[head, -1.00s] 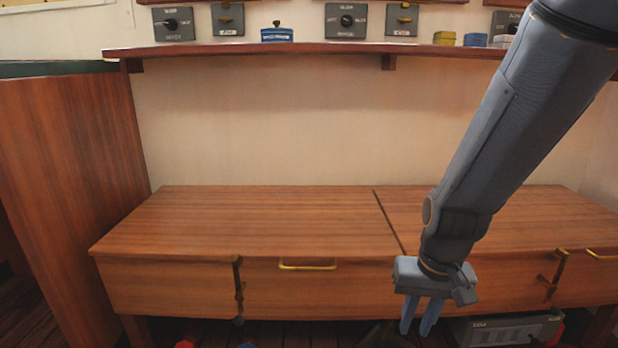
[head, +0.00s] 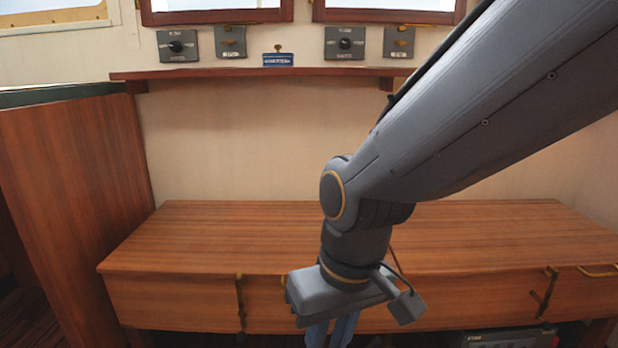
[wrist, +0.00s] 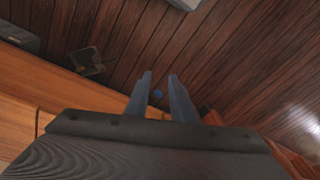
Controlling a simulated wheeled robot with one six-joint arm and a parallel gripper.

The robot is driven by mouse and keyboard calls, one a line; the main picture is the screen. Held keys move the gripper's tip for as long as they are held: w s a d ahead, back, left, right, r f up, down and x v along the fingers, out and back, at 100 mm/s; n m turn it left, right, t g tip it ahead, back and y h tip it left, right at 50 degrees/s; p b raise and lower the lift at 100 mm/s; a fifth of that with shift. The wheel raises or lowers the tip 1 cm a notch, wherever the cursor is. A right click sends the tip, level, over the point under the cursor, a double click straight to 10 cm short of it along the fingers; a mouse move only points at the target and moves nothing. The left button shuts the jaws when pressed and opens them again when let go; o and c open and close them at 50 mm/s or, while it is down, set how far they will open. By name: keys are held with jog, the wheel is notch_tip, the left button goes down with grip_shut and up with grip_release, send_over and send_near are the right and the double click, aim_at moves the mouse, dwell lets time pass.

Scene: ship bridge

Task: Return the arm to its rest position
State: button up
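My gripper (head: 331,334) points down in front of the wooden bench, at the bottom middle of the head view, with its fingertips near or past the picture's lower edge. My grey arm comes in from the upper right and bends at the wrist above the bench. In the wrist view the two fingers (wrist: 160,95) stand apart with a clear gap. Nothing is held between them.
The wooden bench (head: 200,235) with brass handles runs below a wall shelf (head: 260,72). Grey switch boxes (head: 345,43) and a blue box (head: 278,59) are above the shelf. A wooden cabinet (head: 75,200) stands left. A grey case (head: 500,338) is under the bench. Plank floor (wrist: 225,60) lies below.

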jog(key=s+a+r+n+p, duration=0.1)
jog(key=s+a+r+n, duration=0.1)
jog(key=s+a+r, duration=0.35)
jog(key=d+r+m+p, duration=0.3)
jog(key=d+r+p, duration=0.8)
jog(key=p, duration=0.8)
jog(key=d+r+m+h+p, duration=0.1)
jog(key=d+r+m+p, duration=0.2)
jog(key=d+r+p, duration=0.8)
notch_tip(320, 180, up, 5)
jog(key=s+p, duration=0.1)
jog(key=p, duration=0.7)
jog(key=shift+d+m+g+h, duration=0.2)
jog(key=shift+m+g+h, duration=0.1)
jog(key=shift+m+g, duration=0.1)
